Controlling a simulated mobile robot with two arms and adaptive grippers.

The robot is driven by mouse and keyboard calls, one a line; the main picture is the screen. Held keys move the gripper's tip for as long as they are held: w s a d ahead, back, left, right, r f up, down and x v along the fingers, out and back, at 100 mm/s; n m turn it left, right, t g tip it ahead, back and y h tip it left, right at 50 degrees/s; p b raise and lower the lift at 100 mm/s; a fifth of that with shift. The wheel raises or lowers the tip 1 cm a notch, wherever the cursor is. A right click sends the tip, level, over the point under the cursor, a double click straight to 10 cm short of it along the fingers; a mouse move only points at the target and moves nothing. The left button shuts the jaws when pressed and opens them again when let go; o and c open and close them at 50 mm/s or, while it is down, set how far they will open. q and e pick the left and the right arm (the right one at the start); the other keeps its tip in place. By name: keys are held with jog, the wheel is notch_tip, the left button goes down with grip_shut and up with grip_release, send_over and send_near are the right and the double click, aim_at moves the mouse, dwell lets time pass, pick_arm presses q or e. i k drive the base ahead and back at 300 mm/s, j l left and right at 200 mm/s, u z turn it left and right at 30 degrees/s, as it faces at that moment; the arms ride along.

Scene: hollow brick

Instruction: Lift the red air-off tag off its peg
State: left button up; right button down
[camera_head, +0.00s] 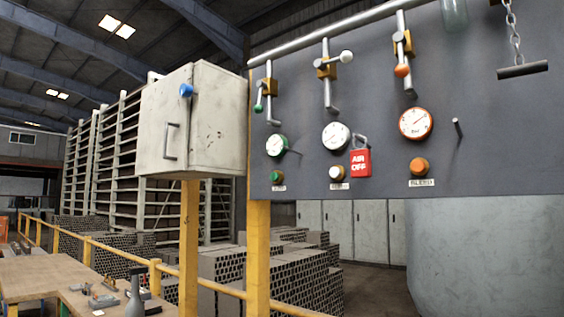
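The red air-off tag (360,162) hangs on the dark grey panel (480,150), with white lettering reading AIR OFF. A grey loop at its top goes up over its peg, just right of the middle white-rimmed gauge (335,136). The peg itself is mostly hidden by the loop. A bare peg (457,127) sticks out of the panel further right. Neither of my grippers shows in this view.
Valve levers with green, white and orange knobs (402,70) stick out above the gauges. An orange push button (419,166) is right of the tag. A chain with a bar (522,69) hangs upper right. A cabinet (193,120) and yellow post (258,255) stand left.

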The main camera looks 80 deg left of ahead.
aim_at(361, 160)
jog(key=u, duration=2)
jog(key=l+u, duration=0.15)
jog(key=i+l+u, duration=0.15)
jog(key=l, duration=0.2)
